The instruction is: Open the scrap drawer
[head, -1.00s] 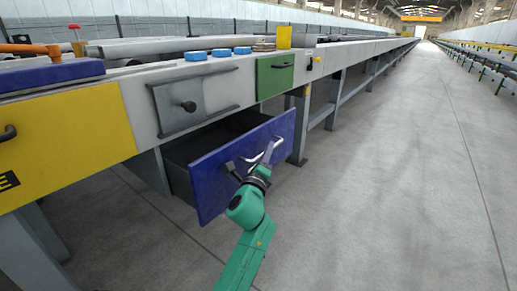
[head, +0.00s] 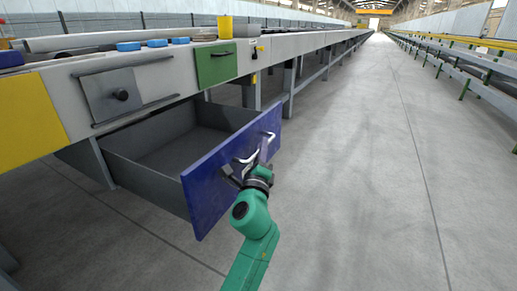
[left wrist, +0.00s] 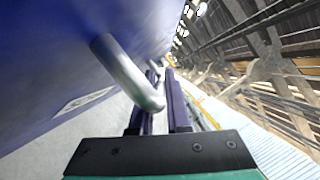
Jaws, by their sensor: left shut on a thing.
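The scrap drawer has a blue front (head: 212,192) and hangs under the table. It is pulled well out, and its grey inside shows and looks empty. A pale metal bar handle (head: 266,147) is on its front; the handle also shows large in the left wrist view (left wrist: 126,74). My left gripper (head: 246,166) is at the handle, shut on it, with its green arm coming up from below. In the left wrist view its dark fingers (left wrist: 160,112) reach along the blue front, and part of the grip is hidden. My right gripper is not in view.
The runout table (head: 290,43) runs away to the back. Above the drawer are a grey panel with a black knob (head: 121,94) and a green panel (head: 216,63). The floor (head: 370,170) at right is clear.

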